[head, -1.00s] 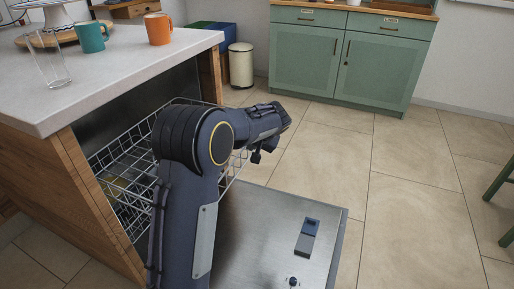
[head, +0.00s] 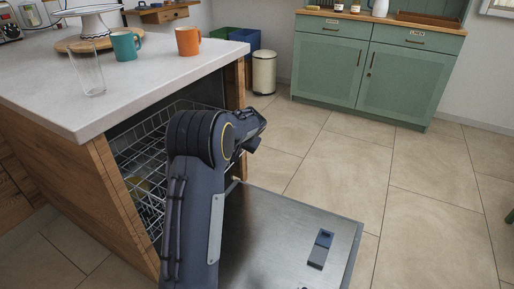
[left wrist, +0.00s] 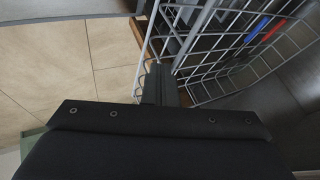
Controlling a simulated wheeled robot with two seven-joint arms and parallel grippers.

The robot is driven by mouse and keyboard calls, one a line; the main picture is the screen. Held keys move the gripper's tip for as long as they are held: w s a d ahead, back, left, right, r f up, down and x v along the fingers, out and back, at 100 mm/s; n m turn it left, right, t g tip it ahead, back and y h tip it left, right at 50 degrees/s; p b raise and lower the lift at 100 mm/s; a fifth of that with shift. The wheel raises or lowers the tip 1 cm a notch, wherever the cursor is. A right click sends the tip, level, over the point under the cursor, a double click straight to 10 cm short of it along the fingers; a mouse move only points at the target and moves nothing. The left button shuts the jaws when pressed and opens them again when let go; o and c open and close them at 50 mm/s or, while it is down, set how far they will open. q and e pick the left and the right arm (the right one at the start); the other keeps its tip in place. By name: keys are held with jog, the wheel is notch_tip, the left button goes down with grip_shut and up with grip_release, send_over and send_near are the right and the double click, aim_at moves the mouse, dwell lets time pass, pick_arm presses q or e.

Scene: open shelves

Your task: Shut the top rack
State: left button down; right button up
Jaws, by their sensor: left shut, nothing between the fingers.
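The top rack (head: 148,158) is a white wire basket in the open dishwasher under the counter, partly hidden behind my left arm. Its wires fill the upper right of the left wrist view (left wrist: 218,70). My left gripper (head: 252,145) is at the rack's front right side, above the open door, and is mostly hidden by its own wrist. In the left wrist view its fingers (left wrist: 160,84) are together and empty, close against the rack's wires. I cannot tell whether they touch. My right gripper is not in view.
The dishwasher door (head: 290,235) lies folded down below my arm. The counter (head: 160,85) above holds an orange mug (head: 188,41), a teal mug (head: 124,46) and a glass (head: 88,75). Open tiled floor (head: 330,165) lies to the right, before green cabinets (head: 375,70).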

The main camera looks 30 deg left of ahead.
pick_arm(q)
jog(key=s+a+p, duration=0.1)
jog(key=a+p, duration=0.2)
jog(key=a, duration=0.5)
jog(key=a+p, duration=0.3)
jog(key=a, duration=0.5)
jog(key=s+a+p, duration=0.1)
jog(key=a+p, duration=0.3)
jog(key=a, duration=0.4)
jog(key=shift+s, duration=0.35)
jog(key=shift+a+r, duration=0.1)
jog(key=shift+a, duration=0.2)
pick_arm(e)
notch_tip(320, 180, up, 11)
pick_arm(q)
jog(key=shift+s+a+r, duration=0.1)
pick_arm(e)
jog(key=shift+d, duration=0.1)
